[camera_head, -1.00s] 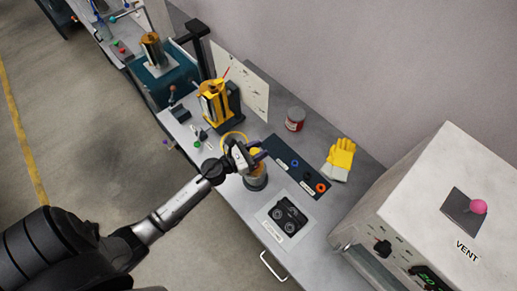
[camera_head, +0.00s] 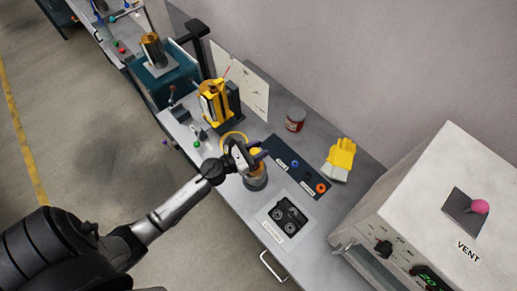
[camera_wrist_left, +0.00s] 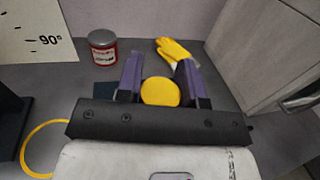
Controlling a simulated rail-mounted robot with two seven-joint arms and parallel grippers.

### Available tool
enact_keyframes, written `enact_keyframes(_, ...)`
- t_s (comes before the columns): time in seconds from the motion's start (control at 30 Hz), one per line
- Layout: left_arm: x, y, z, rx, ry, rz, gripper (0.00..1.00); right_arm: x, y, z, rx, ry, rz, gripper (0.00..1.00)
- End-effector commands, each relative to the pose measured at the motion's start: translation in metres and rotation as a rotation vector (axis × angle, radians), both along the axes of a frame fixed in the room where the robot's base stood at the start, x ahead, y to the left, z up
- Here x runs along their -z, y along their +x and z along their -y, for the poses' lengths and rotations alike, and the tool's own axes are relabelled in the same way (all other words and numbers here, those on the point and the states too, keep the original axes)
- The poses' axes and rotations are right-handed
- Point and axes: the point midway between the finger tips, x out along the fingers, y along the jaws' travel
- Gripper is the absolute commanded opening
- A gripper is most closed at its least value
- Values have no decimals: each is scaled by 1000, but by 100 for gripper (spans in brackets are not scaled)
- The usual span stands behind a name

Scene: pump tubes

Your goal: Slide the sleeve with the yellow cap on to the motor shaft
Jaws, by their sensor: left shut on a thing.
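The yellow cap (camera_head: 254,151) shows between the fingers of my left gripper (camera_head: 257,159) in the head view. It also shows as a yellow disc (camera_wrist_left: 160,92) between the two purple fingers in the left wrist view. My left gripper is shut on the sleeve with the yellow cap. Below the fingers, a grey and dark round body (camera_head: 256,183) stands on the bench. The gripper and sleeve hide its upper part. I cannot make out the motor shaft, or whether the sleeve is around it. My right gripper is not in view.
A yellow and dark fixture (camera_head: 214,103) stands behind left, with a yellow ring (camera_head: 234,137) near it. A dark mat with rings (camera_head: 281,159), a red-labelled can (camera_head: 295,119) and yellow gloves (camera_head: 340,158) lie to the right. A large VENT box (camera_head: 425,200) stands at right.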

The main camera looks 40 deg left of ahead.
Motion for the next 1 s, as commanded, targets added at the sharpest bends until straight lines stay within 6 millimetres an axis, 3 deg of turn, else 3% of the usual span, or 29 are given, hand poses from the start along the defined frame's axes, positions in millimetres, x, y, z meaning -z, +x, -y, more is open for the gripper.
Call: enact_keyframes(1.0, 7, 0, 0, 0, 0, 1, 9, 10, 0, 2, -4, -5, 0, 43)
